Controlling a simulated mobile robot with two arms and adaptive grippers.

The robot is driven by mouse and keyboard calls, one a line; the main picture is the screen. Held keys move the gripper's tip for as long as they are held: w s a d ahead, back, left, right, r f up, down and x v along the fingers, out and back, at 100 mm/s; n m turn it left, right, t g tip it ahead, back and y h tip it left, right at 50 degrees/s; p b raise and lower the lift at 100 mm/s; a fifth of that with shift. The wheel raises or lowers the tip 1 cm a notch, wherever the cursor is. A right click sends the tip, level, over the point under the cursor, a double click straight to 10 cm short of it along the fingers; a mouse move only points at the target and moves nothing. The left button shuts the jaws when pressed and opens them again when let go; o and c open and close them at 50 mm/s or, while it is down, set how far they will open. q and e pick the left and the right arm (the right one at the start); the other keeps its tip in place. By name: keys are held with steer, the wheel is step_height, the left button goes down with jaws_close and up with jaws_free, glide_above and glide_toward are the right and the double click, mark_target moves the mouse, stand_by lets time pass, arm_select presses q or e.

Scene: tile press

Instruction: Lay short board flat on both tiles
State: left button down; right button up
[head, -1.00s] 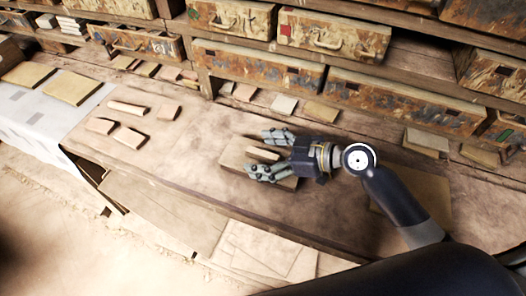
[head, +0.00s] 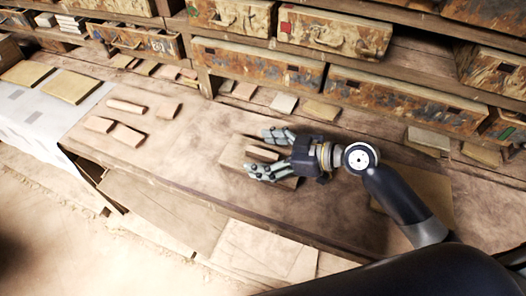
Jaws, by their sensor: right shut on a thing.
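My right gripper (head: 268,152) is low over the middle of the workbench, its fingers closed around a short, light wooden strip, which looks like the short board (head: 260,155). Under it lies a wider brown wooden block (head: 232,152), partly hidden by the fingers. I cannot tell whether the strip touches the block or a tile. Several small pinkish pieces lie on the bench to the left, among them one flat piece (head: 127,135) and another (head: 168,108); I cannot tell which are the two tiles. My left gripper is not in view.
Shelves with paint-worn drawers (head: 258,66) run along the back, with small tiles (head: 284,103) lying before them. A pale cloth (head: 40,115) bearing two tan boards covers the bench's left end. The bench between the pinkish pieces and the block is clear.

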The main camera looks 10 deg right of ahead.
steer(key=shift+f, duration=0.15)
stand_by(0.5)
steer(key=o, duration=1.2)
steer(key=shift+c, duration=0.2)
steer(key=v, duration=1.2)
step_height(320, 180, up, 7)
steer(key=p, duration=0.5)
